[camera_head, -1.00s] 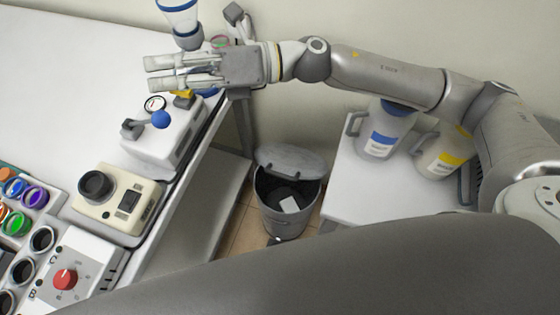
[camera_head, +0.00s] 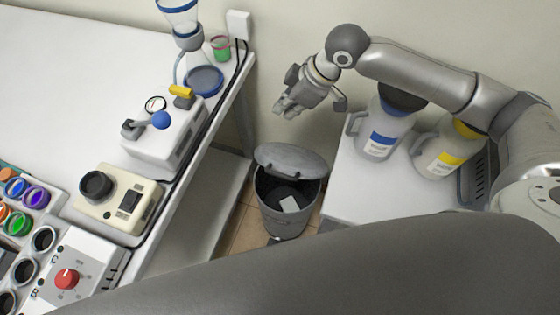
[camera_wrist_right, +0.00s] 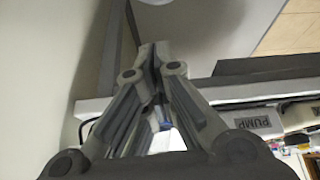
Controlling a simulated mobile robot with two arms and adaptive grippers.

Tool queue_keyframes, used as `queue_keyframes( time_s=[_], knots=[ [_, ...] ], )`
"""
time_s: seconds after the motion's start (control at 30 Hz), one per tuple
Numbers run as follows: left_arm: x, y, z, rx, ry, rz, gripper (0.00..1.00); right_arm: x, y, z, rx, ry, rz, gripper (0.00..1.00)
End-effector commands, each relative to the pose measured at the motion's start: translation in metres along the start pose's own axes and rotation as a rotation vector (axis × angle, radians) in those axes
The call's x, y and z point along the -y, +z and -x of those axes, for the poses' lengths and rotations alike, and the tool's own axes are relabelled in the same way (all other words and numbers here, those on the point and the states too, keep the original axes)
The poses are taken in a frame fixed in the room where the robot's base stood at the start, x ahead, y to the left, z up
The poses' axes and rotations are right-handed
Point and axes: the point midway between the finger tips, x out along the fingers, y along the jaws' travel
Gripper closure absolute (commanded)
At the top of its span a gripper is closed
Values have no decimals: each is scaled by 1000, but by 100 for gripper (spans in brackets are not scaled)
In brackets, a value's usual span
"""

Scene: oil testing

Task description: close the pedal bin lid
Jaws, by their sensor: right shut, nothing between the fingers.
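The grey pedal bin (camera_head: 287,222) stands on the floor between the bench and the white side table. Its round grey lid (camera_head: 291,159) is raised, tilted up at the back of the rim, and a pale piece lies inside the bin. My right gripper (camera_head: 281,110) is above and behind the lid, pointing down, apart from it. In the right wrist view its fingers (camera_wrist_right: 154,48) are shut with nothing between them. My left gripper is out of view.
The bench (camera_head: 75,60) at left carries a glass filter flask (camera_head: 205,78), a white pump (camera_head: 165,138) and a cream instrument (camera_head: 120,200). The side table (camera_head: 350,190) at right holds a blue-labelled jug (camera_head: 382,135) and a yellow-labelled jug (camera_head: 440,152). The wall is close behind.

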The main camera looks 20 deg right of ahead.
Motion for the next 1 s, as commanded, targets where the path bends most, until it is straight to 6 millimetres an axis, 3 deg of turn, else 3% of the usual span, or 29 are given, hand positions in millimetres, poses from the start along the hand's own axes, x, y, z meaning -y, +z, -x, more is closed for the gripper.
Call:
queue_keyframes(
  time_s=[0.13,0.37,0.8,1.0],
  knots=[
    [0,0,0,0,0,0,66,27,27,6,111,-135,-95,100],
    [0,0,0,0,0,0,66,41,37,0,153,-190,-125,100],
    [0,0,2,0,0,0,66,57,48,-85,151,-187,-123,100],
    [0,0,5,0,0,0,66,73,58,-108,151,-186,-121,100]
  ],
)
